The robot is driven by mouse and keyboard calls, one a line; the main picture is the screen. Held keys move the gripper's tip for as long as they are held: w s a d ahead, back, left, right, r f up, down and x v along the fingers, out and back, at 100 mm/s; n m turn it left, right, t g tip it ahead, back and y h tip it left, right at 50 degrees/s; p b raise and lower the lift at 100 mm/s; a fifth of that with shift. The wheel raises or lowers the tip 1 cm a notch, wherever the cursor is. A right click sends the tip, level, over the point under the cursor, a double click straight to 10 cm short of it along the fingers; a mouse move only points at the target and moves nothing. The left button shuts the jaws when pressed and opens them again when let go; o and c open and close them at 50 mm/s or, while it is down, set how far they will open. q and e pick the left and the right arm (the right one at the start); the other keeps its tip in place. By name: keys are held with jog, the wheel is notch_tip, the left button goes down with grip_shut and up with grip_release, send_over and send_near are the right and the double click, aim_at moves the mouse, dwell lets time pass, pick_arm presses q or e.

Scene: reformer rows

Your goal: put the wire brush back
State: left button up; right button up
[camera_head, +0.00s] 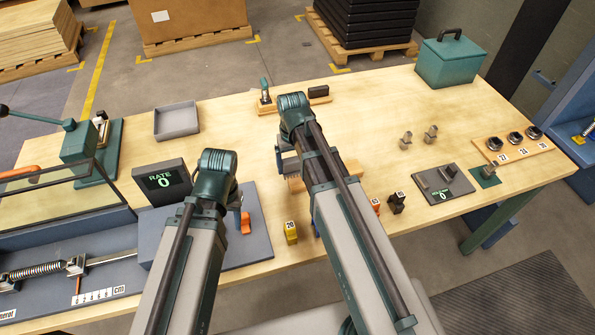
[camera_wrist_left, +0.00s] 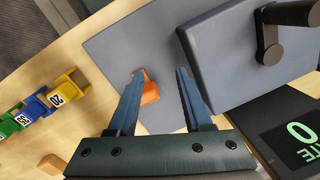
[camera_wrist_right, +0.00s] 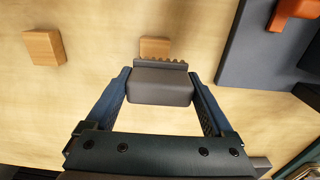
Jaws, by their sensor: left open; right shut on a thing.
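My right gripper (camera_wrist_right: 160,77) is shut on a dark grey block with a row of short teeth along its far edge, which looks like the wire brush (camera_wrist_right: 160,88). It is held over the wooden table in the right wrist view. A wooden block (camera_wrist_right: 155,46) shows just beyond it, and another wooden block (camera_wrist_right: 44,47) stands to the left. My left gripper (camera_wrist_left: 160,75) is open and empty over a grey plate, with an orange piece (camera_wrist_left: 150,88) by its left finger.
A wooden rack (camera_head: 282,106) stands at the table's back. A grey tray (camera_head: 176,121) is at the back left and a green toolbox (camera_head: 450,62) at the back right. A rate display (camera_head: 163,182) and small numbered blocks (camera_head: 291,233) stand near my arms. The table's right-centre has free room.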

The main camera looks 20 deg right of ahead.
aim_at(298, 169)
jog(key=shift+d, duration=0.2)
pick_arm(q)
notch_tip(298, 169, down, 4)
jog(key=b, duration=0.4)
pick_arm(e)
jog(key=f, duration=0.2)
jog(key=d+f, duration=0.1)
jog(key=f, duration=0.1)
pick_arm(q)
jog(key=shift+r, duration=0.15)
pick_arm(e)
jog(key=shift+r, duration=0.1)
jog(key=shift+r, duration=0.1)
jog(key=o, duration=1)
jog(key=shift+f, duration=0.2)
jog(key=shift+o, duration=0.2)
jog(key=shift+r, duration=0.2)
